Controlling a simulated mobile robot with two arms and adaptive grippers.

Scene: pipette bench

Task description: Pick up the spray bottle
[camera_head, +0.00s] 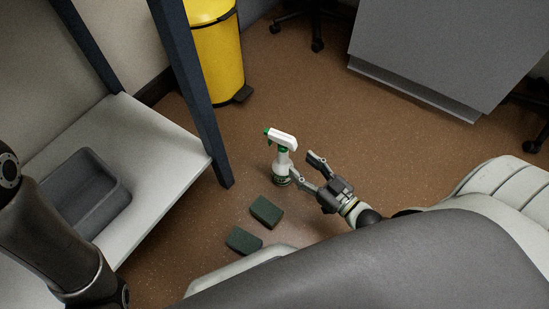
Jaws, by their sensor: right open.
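A white spray bottle with a green nozzle and trigger (281,156) stands upright on the brown floor, near the middle of the camera_head view. My right gripper (304,167) is just to the right of the bottle with its fingers spread and pointing at it. One finger is close to the bottle's lower part; I cannot tell whether it touches. Nothing is held in it. My left arm comes in at the left edge, and its gripper is out of the picture.
Two dark green sponge-like blocks (266,212) lie on the floor below the bottle. A white shelf (150,150) with a grey tray (117,203) and a dark blue post (205,110) stand to the left. A yellow bin (219,55) is behind.

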